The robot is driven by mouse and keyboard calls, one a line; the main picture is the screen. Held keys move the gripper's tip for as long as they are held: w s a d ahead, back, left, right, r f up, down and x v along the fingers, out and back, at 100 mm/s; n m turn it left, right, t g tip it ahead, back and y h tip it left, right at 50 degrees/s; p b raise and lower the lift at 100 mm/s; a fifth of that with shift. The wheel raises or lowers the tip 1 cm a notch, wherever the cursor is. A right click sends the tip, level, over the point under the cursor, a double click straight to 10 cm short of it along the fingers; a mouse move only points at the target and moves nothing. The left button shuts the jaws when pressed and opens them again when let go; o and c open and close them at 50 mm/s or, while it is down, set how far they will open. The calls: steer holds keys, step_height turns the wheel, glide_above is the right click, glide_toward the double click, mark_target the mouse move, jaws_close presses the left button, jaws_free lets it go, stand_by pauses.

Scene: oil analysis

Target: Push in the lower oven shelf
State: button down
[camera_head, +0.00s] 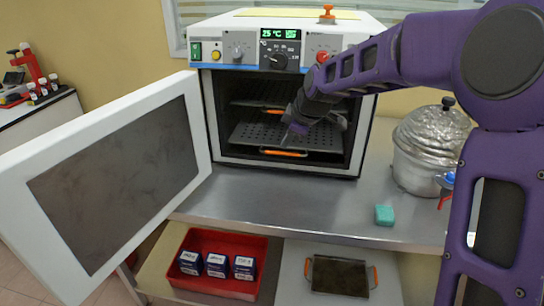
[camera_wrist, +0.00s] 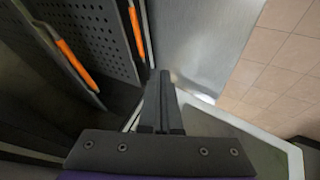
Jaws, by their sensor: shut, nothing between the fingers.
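The oven (camera_head: 365,140) stands open on the bench. Its lower shelf (camera_head: 253,134) is a dark perforated plate with an orange handle (camera_head: 283,153) at its front. In the wrist view, the lower shelf (camera_wrist: 95,30) shows its holes, and its orange handle (camera_wrist: 137,35) is left of my fingertips. The upper shelf (camera_head: 262,93) lies above it; its handle shows at the left in the wrist view (camera_wrist: 75,62). My gripper (camera_head: 292,133) is shut and empty at the oven opening, near the front of the lower shelf. I cannot tell whether it touches the shelf.
The white oven door (camera_head: 200,135) is swung open to the left. On the steel bench (camera_head: 300,197) to the right are a silver pot (camera_head: 420,150) and a green block (camera_head: 384,215). Below are a red tray (camera_head: 225,285) with boxes and a handled tray (camera_head: 340,276).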

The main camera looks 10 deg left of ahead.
steer(key=w+a+f, duration=0.3)
steer(key=w+f, duration=0.5)
steer(key=f, duration=0.1)
steer(key=shift+w+b, duration=0.2)
steer(key=shift+b, duration=0.1)
